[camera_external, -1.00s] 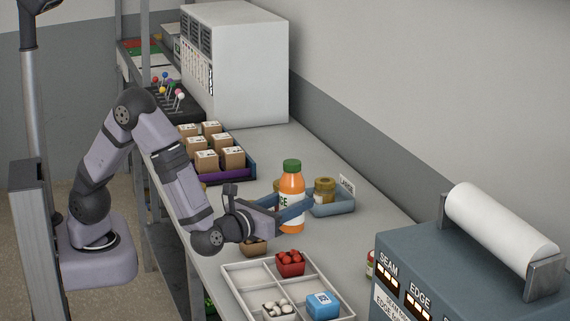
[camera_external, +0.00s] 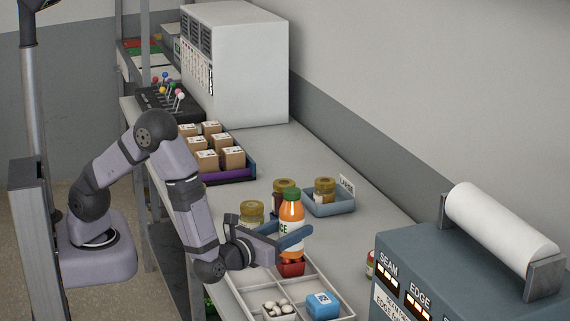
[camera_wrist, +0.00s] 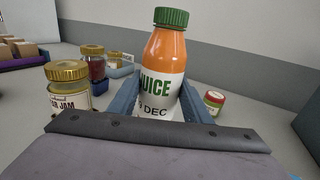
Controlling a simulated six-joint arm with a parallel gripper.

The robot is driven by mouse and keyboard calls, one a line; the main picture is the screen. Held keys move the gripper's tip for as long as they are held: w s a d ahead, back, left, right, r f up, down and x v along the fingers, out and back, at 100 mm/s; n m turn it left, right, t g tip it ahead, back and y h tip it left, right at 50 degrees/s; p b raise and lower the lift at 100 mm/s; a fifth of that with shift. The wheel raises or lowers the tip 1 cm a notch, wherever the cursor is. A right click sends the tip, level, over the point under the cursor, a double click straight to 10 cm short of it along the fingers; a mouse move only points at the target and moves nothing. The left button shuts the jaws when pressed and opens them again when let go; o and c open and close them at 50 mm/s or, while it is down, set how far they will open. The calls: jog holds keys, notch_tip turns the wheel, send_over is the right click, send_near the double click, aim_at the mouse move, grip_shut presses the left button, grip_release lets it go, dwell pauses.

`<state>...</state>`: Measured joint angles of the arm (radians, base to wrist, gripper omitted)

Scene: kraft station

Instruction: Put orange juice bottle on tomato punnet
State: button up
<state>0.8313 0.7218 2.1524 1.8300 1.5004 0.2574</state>
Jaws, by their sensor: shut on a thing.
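The orange juice bottle (camera_external: 291,214), with a green cap and white label, is upright between the fingers of my gripper (camera_external: 284,238). My gripper is shut on it, and the wrist view shows the bottle (camera_wrist: 165,60) between the blue fingers (camera_wrist: 160,103). The red tomato punnet (camera_external: 290,269) sits in the white divided tray (camera_external: 240,298), directly below the bottle in the external view. The bottle's base appears at the punnet's top; I cannot tell if they touch.
The tray also holds a blue box (camera_external: 322,305) and a punnet of white items (camera_external: 278,308). Jars with gold lids (camera_external: 252,212) stand behind, one in a blue-grey bin (camera_external: 330,203). A grey machine (camera_external: 450,265) stands at the right.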

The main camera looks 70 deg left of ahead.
jog(key=shift+f, duration=0.15)
jog(key=o, duration=1.3)
jog(key=shift+r, duration=0.3)
jog(key=shift+s+d+f, duration=0.15)
jog(key=shift+s+d, duration=0.05)
jog(key=shift+s, duration=0.1)
jog(key=b+v, duration=0.3)
jog(key=v, duration=0.8)
jog(key=shift+s, duration=0.2)
